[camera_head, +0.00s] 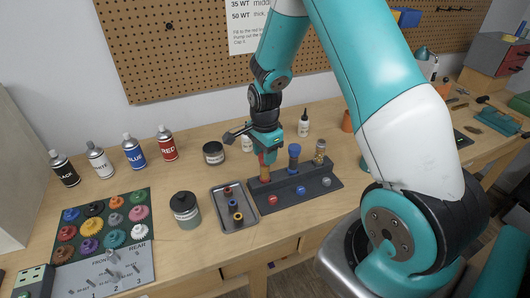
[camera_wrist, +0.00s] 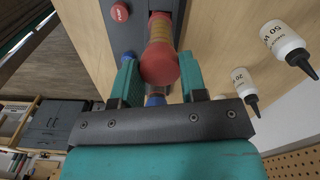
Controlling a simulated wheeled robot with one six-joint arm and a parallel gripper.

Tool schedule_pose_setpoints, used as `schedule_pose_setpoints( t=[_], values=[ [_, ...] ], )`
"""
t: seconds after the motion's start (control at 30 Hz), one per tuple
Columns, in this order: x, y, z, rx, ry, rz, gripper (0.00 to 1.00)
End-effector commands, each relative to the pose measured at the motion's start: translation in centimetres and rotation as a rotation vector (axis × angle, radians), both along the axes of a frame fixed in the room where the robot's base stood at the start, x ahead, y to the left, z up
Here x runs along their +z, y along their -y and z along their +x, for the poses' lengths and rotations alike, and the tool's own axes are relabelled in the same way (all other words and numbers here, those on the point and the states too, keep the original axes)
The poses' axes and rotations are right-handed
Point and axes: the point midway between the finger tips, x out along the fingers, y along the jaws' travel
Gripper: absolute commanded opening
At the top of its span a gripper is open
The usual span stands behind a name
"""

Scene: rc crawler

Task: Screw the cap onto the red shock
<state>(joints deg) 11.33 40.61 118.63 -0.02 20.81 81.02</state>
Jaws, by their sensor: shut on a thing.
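The red shock, with an amber body, stands upright in the left place of a dark stand (camera_head: 310,197). Its amber body (camera_head: 264,174) shows below my gripper (camera_head: 267,157). In the wrist view, my gripper (camera_wrist: 159,78) is shut on a round red cap (camera_wrist: 159,64) at the top of the shock (camera_wrist: 160,30). The cap lines up with the amber body and appears to sit on it. Whether its thread is engaged cannot be told.
A blue-topped shock (camera_head: 293,158) and another shock (camera_head: 320,151) stand close to the right. A dark-lidded jar (camera_head: 185,209), spray cans and white dropper bottles (camera_head: 304,125) stand around.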

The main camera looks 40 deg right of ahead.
Motion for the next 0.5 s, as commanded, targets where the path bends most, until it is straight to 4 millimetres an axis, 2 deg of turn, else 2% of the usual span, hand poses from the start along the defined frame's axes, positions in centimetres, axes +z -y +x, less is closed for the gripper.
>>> schedule_pose_setpoints(
  t=[0.1,0.3,0.5],
  values=[
    [0.02,-0.01,-0.01,-0.052,0.0,0.0,0.12],
    [0.0,-0.01,-0.02,-0.302,-0.001,0.0,0.12],
    [-0.04,-0.01,-0.02,-0.368,0.0,0.0,0.12]
  ],
)
